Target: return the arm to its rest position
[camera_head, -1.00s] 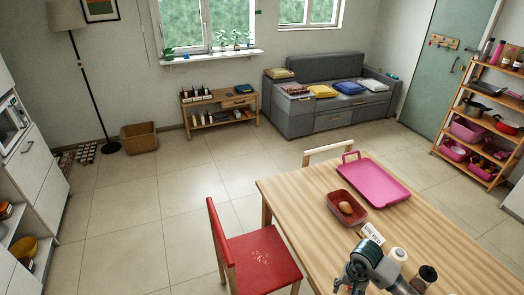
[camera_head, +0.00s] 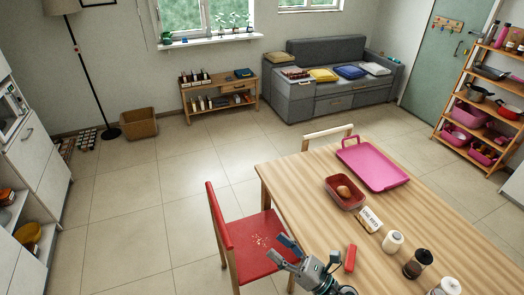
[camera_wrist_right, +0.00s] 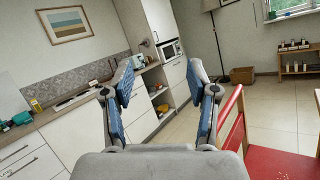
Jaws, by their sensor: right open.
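My right gripper (camera_head: 282,250) is at the bottom of the head view, over the seat of the red chair and beside the table's near left edge. Its two blue-padded fingers are spread apart with nothing between them. The right wrist view shows the same open gripper (camera_wrist_right: 160,85), with cabinets and floor beyond it. My left gripper is not in view.
The wooden table (camera_head: 300,190) holds a pink tray (camera_head: 375,165), a red bowl with a brown item (camera_head: 345,192), a labelled box (camera_head: 369,219), a red object (camera_head: 350,258) and several jars. The red chair (camera_head: 240,240) stands left of it.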

